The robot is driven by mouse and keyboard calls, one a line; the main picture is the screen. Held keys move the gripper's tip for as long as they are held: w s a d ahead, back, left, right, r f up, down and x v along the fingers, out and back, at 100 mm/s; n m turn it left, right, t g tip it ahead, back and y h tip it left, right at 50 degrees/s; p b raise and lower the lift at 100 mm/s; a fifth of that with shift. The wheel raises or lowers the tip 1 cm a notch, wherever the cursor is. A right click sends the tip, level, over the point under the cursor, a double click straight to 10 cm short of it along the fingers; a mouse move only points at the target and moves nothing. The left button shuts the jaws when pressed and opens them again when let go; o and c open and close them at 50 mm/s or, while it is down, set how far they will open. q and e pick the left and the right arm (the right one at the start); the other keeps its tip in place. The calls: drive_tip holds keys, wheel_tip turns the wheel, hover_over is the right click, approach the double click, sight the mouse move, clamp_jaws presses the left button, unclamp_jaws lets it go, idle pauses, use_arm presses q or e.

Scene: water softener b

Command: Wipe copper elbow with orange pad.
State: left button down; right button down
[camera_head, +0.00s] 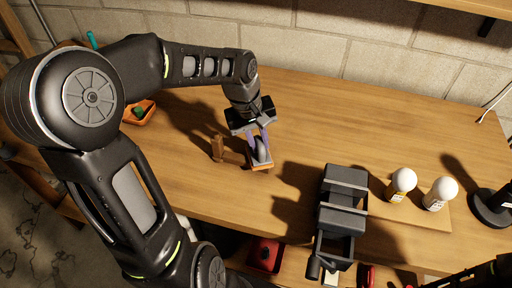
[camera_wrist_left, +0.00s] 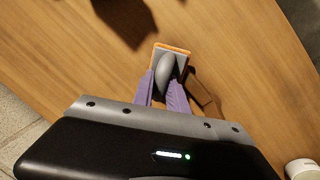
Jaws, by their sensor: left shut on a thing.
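The orange pad (camera_head: 261,168) has a grey backing and a dark rounded grip. My left gripper (camera_head: 258,144), with purple fingers, is shut on that grip. The wrist view shows the fingers (camera_wrist_left: 166,86) on either side of the grip and the pad's orange edge (camera_wrist_left: 174,47) beyond. The pad is at or close to the tabletop; I cannot tell whether it touches. A brown L-shaped piece, apparently the copper elbow (camera_head: 217,149), stands just left of the pad in the head view. In the wrist view it is a shaded brown shape (camera_wrist_left: 201,92) right of the fingers. Contact with the pad is unclear.
A dark vise (camera_head: 343,200) stands right of the pad at the table's front. Two white-capped bottles (camera_head: 401,184) stand on a board farther right. An orange tray (camera_head: 139,113) with a green item is at the left. The back middle of the wooden table (camera_head: 330,110) is clear.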

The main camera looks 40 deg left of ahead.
use_arm(q)
drive_tip(key=shift+w+a, duration=0.1)
drive_tip(key=shift+w, duration=0.15)
drive_tip(key=shift+r+p, duration=0.4)
drive_tip(key=shift+r, duration=0.1)
drive_tip(key=shift+r+p, duration=1.8)
drive_tip(key=shift+r, duration=0.7)
drive_tip(key=shift+r+p, duration=1.15)
drive_tip(key=shift+r, duration=0.4)
drive_tip(key=shift+f, duration=0.1)
